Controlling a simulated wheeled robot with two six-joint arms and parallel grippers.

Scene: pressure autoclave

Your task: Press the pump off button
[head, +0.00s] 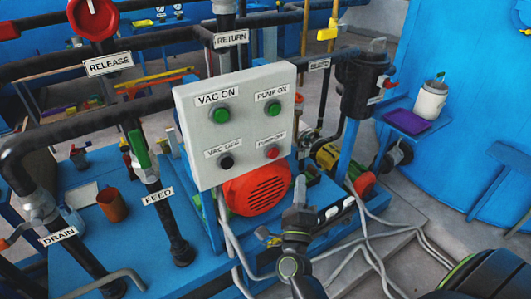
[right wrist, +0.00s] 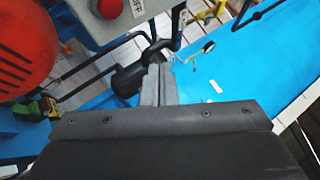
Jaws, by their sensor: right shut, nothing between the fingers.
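The grey control panel (head: 246,135) carries several buttons. The red pump off button (head: 272,152) is at its lower right, under a small label. In the right wrist view a red button (right wrist: 108,9) shows at the top, up and left of the fingertips. My right gripper (head: 300,184) is shut and empty, just below and right of the panel's lower right corner, apart from the button in the picture. Its closed fingers (right wrist: 160,72) point up in the right wrist view. My left gripper is not in view.
The green pump on button (head: 273,108) is above the red one. The green vac on button (head: 221,115) and black vac off button (head: 226,161) are to the left. A red motor (head: 257,188) sits below the panel. A black canister (head: 365,85) stands to the right.

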